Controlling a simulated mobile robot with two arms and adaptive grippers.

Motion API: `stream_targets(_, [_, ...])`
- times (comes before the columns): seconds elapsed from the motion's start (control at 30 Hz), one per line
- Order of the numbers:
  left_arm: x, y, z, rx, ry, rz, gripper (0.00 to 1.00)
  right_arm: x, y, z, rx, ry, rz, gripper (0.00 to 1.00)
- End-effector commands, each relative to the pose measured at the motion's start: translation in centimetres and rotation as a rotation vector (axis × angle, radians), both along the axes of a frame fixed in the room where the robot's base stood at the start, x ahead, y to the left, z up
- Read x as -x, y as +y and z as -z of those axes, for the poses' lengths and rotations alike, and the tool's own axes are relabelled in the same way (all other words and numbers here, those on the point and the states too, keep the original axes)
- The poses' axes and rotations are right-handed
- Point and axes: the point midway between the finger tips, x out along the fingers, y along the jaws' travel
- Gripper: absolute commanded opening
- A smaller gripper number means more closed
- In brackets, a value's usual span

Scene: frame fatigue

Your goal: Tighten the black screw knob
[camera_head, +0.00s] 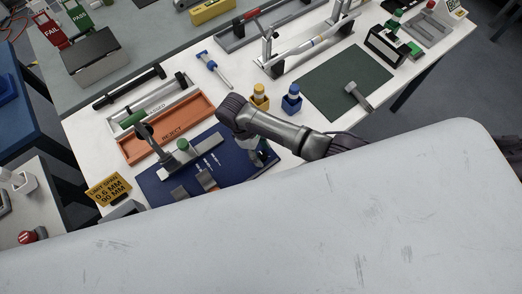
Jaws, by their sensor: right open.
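A grey metal fixture (182,158) stands on a dark blue mat (225,170). A dark round head (143,130), which looks like the black screw knob, rises at the fixture's left end. A green knob (183,145) sits on the middle of the fixture. My right gripper (262,158) is open over the right part of the mat, to the right of the fixture and apart from the dark knob. My arm partly covers it, so its fingers show only in part. My left gripper is not in view.
An orange reject tray (190,137) lies behind the fixture. A yellow-capped bottle (259,97) and a blue one (292,100) stand beyond my right arm. A yellow sign (108,190) stands at the mat's left. A dark green mat (325,88) holds a small metal part (357,94).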

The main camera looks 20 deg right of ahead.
Motion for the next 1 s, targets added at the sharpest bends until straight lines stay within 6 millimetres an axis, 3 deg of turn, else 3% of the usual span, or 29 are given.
stream_targets(0.27, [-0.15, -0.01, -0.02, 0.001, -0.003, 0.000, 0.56, 0.04, -0.06, 0.15, 0.001, 0.001, 0.000, 0.59])
stream_targets(0.6, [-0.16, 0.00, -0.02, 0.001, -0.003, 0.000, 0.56, 0.03, -0.03, 0.12, 0.000, 0.000, 0.000, 0.02])
stream_targets(0.63, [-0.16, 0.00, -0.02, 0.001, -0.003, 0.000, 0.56, 0.04, -0.02, 0.12, 0.000, 0.000, 0.000, 0.00])
stream_targets(1.0, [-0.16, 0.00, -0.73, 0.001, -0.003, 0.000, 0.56, 0.00, 0.05, -0.06, -0.002, 0.001, 0.074, 0.00])
